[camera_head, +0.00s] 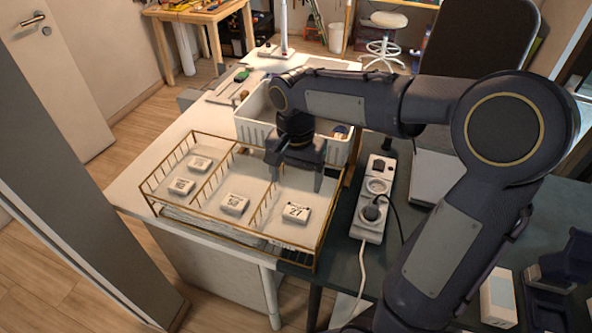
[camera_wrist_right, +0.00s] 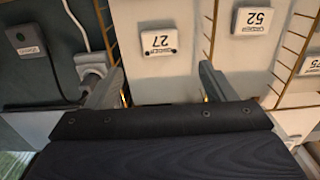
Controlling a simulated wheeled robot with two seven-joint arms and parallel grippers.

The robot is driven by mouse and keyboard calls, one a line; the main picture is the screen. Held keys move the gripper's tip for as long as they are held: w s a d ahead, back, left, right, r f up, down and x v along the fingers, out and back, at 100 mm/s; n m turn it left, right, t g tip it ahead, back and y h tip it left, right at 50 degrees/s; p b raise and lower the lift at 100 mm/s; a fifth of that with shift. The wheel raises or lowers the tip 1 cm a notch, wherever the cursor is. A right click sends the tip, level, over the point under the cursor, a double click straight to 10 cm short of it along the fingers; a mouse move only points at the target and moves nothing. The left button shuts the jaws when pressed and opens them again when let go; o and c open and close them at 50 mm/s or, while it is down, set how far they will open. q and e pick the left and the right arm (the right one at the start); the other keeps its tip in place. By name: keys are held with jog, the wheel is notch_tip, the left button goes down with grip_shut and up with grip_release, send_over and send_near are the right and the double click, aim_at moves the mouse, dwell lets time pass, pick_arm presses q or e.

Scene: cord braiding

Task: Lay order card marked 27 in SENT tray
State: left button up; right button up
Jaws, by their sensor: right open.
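The order card marked 27 (camera_head: 296,213) lies flat in the right-hand compartment of a gold wire tray (camera_head: 203,133). It also shows in the right wrist view (camera_wrist_right: 159,41), upside down. My right gripper (camera_head: 296,177) is open above that compartment, behind the card and apart from it. In the right wrist view its spread fingers (camera_wrist_right: 161,73) have nothing between them. No SENT label is readable, so I cannot tell which compartment is SENT. My left gripper is not in view.
The middle compartment holds a card (camera_head: 234,204) marked 52 in the right wrist view (camera_wrist_right: 252,20). The left compartment holds two cards (camera_head: 182,186). A white slatted bin (camera_head: 250,131) stands behind the tray. A power strip (camera_head: 372,200) with a plugged cable lies to the right.

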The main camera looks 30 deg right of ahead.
jog(key=s+a+n+t+y, duration=0.2)
jog(key=s+n, duration=0.2)
jog(key=s, duration=0.4)
jog(key=s+a+n+t+y, duration=0.1)
jog(key=s+a+n+t, duration=0.1)
jog(key=s, duration=0.7)
jog(key=shift+n+t+y, duration=0.4)
jog(key=shift+n+t, duration=0.4)
jog(key=shift+n, duration=0.4)
